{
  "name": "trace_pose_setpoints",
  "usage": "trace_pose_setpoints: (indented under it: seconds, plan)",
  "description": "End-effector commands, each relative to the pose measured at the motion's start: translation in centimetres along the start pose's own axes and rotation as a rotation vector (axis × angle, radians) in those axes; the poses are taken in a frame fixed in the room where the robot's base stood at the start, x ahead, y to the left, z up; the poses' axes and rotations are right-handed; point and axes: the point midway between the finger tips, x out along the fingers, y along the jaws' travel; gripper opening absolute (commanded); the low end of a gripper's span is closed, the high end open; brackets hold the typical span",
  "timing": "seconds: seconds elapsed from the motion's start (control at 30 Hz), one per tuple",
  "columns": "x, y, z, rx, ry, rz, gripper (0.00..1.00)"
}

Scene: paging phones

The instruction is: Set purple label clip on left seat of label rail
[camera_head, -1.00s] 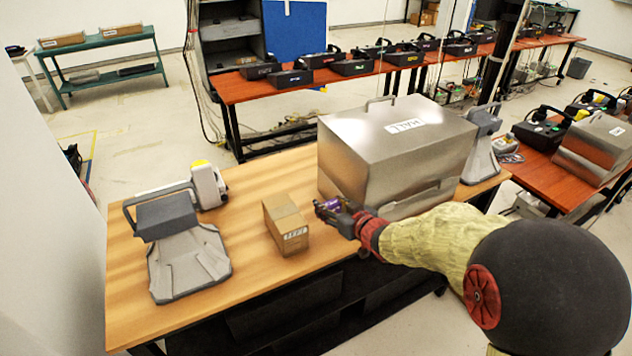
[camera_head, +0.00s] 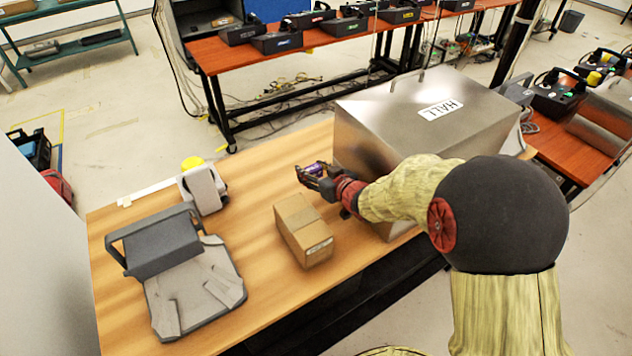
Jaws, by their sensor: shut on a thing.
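The purple label clip (camera_head: 318,168) is a small piece held in my gripper (camera_head: 308,175). My gripper is shut on it, above the wooden table, just beyond the far end of a cardboard box and left of the metal case. The fingers partly hide the clip. A thin white strip (camera_head: 150,191) lies at the table's back left edge, partly behind a pale device; it may be the label rail. Its seats cannot be made out at this size.
The cardboard box (camera_head: 303,232) lies nearest my gripper. The large metal case marked HALL (camera_head: 395,125) stands on the right. A grey handled device (camera_head: 185,275) and a pale device with a yellow top (camera_head: 203,190) stand on the left. The tabletop (camera_head: 262,172) between is bare.

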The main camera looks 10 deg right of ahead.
Motion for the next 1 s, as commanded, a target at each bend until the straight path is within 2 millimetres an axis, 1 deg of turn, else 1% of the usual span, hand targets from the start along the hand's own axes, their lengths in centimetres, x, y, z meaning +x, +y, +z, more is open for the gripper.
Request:
trace_pose_setpoints:
  seconds: [0.03,0.27,0.4,0.5,0.77,0.87,0.9,1.0]
  plan:
    - [0.4,0.0,0.9,0.001,0.000,0.000,0.27]
    - [1.0,0.0,2.2,-0.001,0.001,0.000,0.27]
    - [1.7,0.0,4.1,0.001,0.000,0.000,0.27]
    - [2.1,0.0,5.1,-0.001,0.000,0.000,0.27]
    - [2.1,0.0,5.1,-0.001,0.001,0.000,0.27]
    - [2.3,0.0,5.4,-0.001,0.001,0.000,0.27]
    - [2.3,0.0,5.4,-0.001,0.001,0.000,0.45]
    - [2.2,0.0,5.3,-0.001,0.001,0.000,0.51]
